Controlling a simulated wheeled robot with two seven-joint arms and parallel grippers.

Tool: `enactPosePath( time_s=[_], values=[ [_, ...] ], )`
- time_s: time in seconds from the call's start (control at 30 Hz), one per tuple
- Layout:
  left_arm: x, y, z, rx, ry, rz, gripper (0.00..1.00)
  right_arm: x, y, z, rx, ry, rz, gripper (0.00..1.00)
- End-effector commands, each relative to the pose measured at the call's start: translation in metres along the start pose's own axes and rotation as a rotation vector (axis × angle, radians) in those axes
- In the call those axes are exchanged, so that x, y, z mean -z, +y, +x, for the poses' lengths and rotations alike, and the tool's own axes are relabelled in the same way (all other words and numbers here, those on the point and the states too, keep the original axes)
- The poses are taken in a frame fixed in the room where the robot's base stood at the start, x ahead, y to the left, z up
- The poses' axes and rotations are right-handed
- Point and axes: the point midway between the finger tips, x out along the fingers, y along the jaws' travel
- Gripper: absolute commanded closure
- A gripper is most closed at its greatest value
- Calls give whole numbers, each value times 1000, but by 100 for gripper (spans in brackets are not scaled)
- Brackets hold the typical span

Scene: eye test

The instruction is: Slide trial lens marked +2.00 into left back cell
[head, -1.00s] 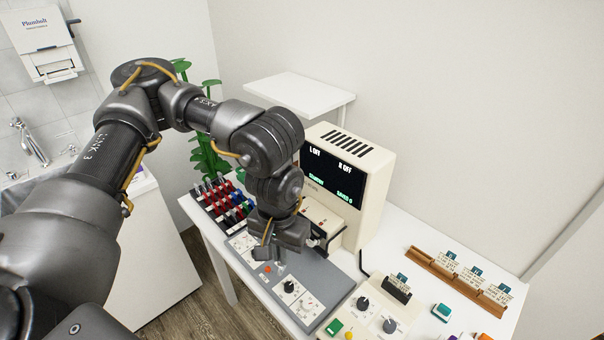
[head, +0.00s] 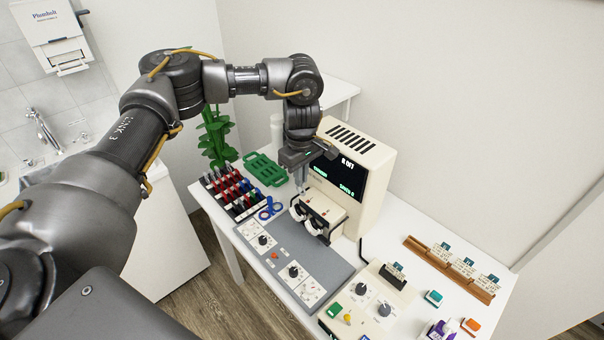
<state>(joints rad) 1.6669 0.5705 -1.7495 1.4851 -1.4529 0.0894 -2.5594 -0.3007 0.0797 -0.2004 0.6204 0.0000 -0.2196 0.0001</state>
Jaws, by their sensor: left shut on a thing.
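My left gripper (head: 301,186) points down just above the cream holder with round cells (head: 318,216) in front of the display unit. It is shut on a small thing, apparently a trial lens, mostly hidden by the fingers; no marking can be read. I cannot tell whether the held thing touches a cell. The lens rack (head: 228,193) stands to the left, with rows of red, blue and dark handles. My right gripper is not in view.
The display unit (head: 365,165) stands close behind my left gripper. A blue ringed object (head: 270,209), green tray (head: 265,168) and white cylinder (head: 277,132) are nearby. A grey panel with dials (head: 285,255) lies in front. A brown card rail (head: 450,269) is at right.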

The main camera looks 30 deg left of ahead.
Motion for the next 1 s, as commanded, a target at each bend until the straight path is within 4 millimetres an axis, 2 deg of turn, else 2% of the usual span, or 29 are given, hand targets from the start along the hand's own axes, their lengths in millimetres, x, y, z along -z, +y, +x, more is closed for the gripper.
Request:
enactPosePath(
  time_s=[0.27, 0.63, 1.0],
  values=[
    [0, -1, 13, 1, 0, 3, 100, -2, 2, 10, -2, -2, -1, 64],
    [-1, -1, 46, 1, 0, 4, 100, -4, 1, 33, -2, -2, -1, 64],
    [-1, -1, 50, 1, 0, 4, 100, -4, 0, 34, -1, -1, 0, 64]
  ],
)
